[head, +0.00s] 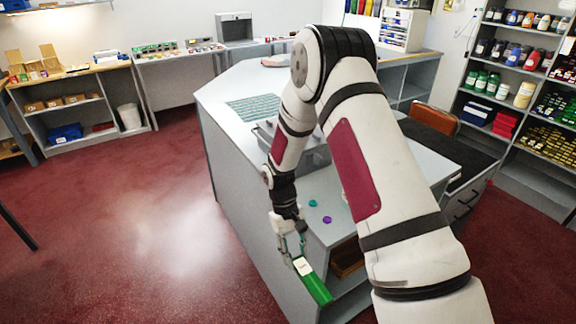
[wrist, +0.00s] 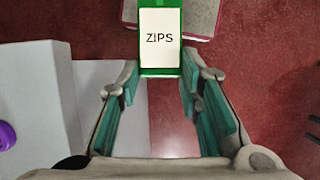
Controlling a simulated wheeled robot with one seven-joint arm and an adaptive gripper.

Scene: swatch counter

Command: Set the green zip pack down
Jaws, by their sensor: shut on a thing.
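The green zip pack (head: 319,291) is a green box with a white label, which reads "ZIPS" in the wrist view (wrist: 160,35). My gripper (head: 291,249) is shut on the near end of the pack, with its teal finger pads (wrist: 160,82) on either side of it. The pack hangs tilted in the head view, by the near end of the grey counter (head: 222,112). In the wrist view red floor shows beyond it. Its far end is cut off in the wrist view.
A green disc (head: 313,203) and a purple disc (head: 327,219) lie on the counter top near my gripper. A grey bin (head: 316,155) stands behind them. A brown box (head: 347,258) sits on the shelf below. Open red floor (head: 180,220) lies to the left.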

